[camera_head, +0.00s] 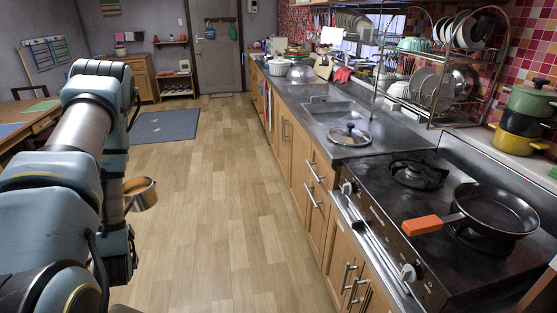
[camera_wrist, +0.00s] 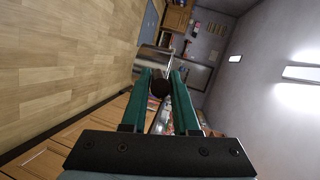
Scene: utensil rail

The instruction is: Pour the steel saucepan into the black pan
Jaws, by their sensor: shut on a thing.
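The steel saucepan (camera_head: 141,195) is in the air at the left of the head view, over the wooden floor, partly hidden behind my arm. Its opening faces roughly up; its contents cannot be made out. In the wrist view my gripper (camera_wrist: 161,82) has its green fingers shut on the saucepan's dark handle, with the steel body (camera_wrist: 152,60) beyond the fingertips. The gripper is hidden by my arm in the head view. The black pan (camera_head: 497,209) sits on the stove's near burner at the right, its orange handle pointing left. The saucepan is far from it.
The stove (camera_head: 400,215) has an empty far burner (camera_head: 418,174). A glass lid (camera_head: 349,135) lies on the counter beside the sink. A dish rack (camera_head: 440,95) and stacked pots (camera_head: 525,118) stand behind the stove. The floor (camera_head: 215,190) between arm and cabinets is clear.

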